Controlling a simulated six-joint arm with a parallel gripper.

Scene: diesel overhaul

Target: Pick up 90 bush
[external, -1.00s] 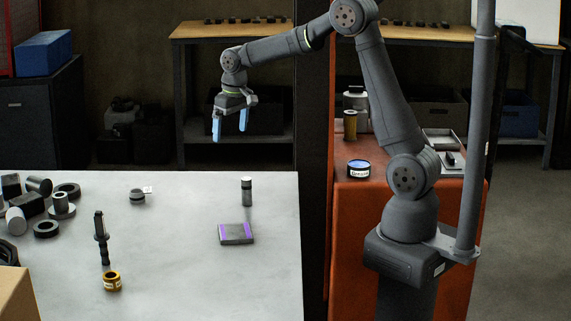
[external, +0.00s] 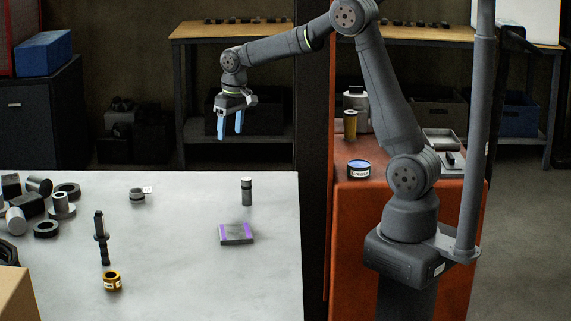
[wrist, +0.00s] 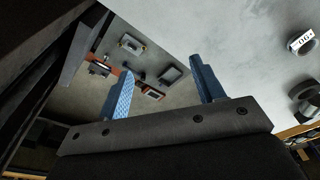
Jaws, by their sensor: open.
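A small grey ring-shaped bush (external: 137,197) stands on the grey table, back of centre, with a white tag at its right. In the wrist view a grey ring (wrist: 302,41) at the upper right bears a white label that seems to read 90 upside down; it looks like the same bush. A gold bush (external: 112,282) with a white label stands near the table front; its number is too small to read. My gripper (external: 230,132) is open and empty, pointing down above and beyond the table's back edge, right of the grey bush. Its blue fingers also show in the wrist view (wrist: 160,68).
A grey cylinder (external: 247,191) and a purple-edged block (external: 236,233) are at the table's right. Several dark rings and cylinders crowd the left (external: 45,228). The table's middle is mostly clear.

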